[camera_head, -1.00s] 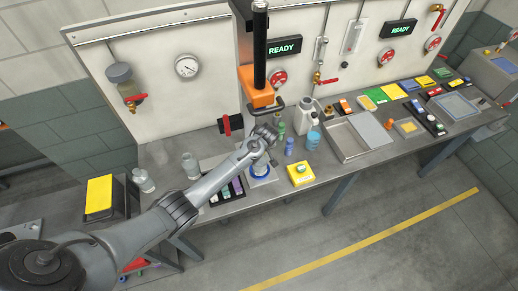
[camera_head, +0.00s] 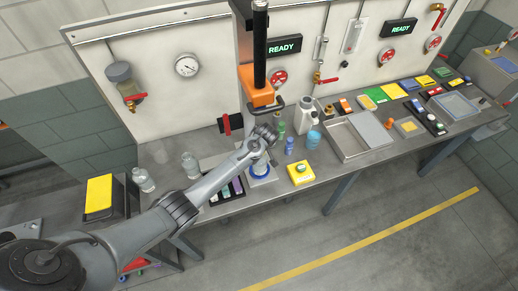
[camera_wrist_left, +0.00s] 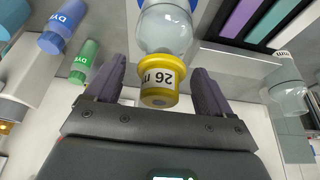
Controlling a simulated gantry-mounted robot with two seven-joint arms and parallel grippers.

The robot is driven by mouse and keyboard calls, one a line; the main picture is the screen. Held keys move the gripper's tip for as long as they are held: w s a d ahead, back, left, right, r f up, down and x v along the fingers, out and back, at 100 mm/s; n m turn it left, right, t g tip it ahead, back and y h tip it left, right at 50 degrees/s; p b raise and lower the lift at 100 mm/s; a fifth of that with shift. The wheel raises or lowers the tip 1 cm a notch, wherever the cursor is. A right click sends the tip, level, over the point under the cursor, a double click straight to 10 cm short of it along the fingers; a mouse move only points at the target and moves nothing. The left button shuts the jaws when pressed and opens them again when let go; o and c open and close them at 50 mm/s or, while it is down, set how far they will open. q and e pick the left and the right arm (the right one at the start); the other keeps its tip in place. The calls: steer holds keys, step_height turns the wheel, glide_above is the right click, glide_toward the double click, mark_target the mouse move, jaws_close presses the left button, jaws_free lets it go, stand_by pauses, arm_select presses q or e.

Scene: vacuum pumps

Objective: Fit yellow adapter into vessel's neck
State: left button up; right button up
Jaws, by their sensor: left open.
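The yellow adapter (camera_wrist_left: 157,78), with a white label reading 26, sits at the neck of the clear glass vessel (camera_wrist_left: 166,28) in the left wrist view, which shows them inverted. The adapter and neck are in line and touching; how deep it sits cannot be told. My left gripper (camera_wrist_left: 157,72) is open, its two dark fingers on either side of the adapter with visible gaps. In the head view my left gripper (camera_head: 264,138) is over the bench, above a blue ring (camera_head: 260,172), and the adapter is hidden by it. My right gripper is not in view.
An orange-headed column (camera_head: 258,96) stands just behind my gripper. Glass bottles (camera_head: 190,164) stand to the left. Green and blue dye bottles (camera_head: 289,145) and a yellow block (camera_head: 301,173) are close on the right. A black tray of coloured strips (camera_head: 232,189) lies nearby.

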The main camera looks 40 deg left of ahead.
arm_select(q)
steer(key=shift+r, duration=0.1)
steer(key=v, duration=0.6)
steer(key=shift+b, duration=0.3)
steer(key=shift+s+d+r, duration=0.2)
steer(key=shift+r, duration=0.4)
steer(key=s+d+m+h+p, duration=0.2)
steer(key=s+d+m, duration=0.35)
steer(key=s, duration=0.65)
steer(key=s+d+m+h+p, duration=0.1)
steer(key=s+d+m+p, duration=0.1)
steer(key=s+d+m, duration=0.65)
steer(key=s+r+t+h, duration=0.1)
steer(key=s+r, duration=0.4)
steer(key=s, duration=0.7)
steer(key=shift+r+p, duration=0.25)
steer(key=shift+p, duration=0.1)
steer(key=shift+d, duration=0.15)
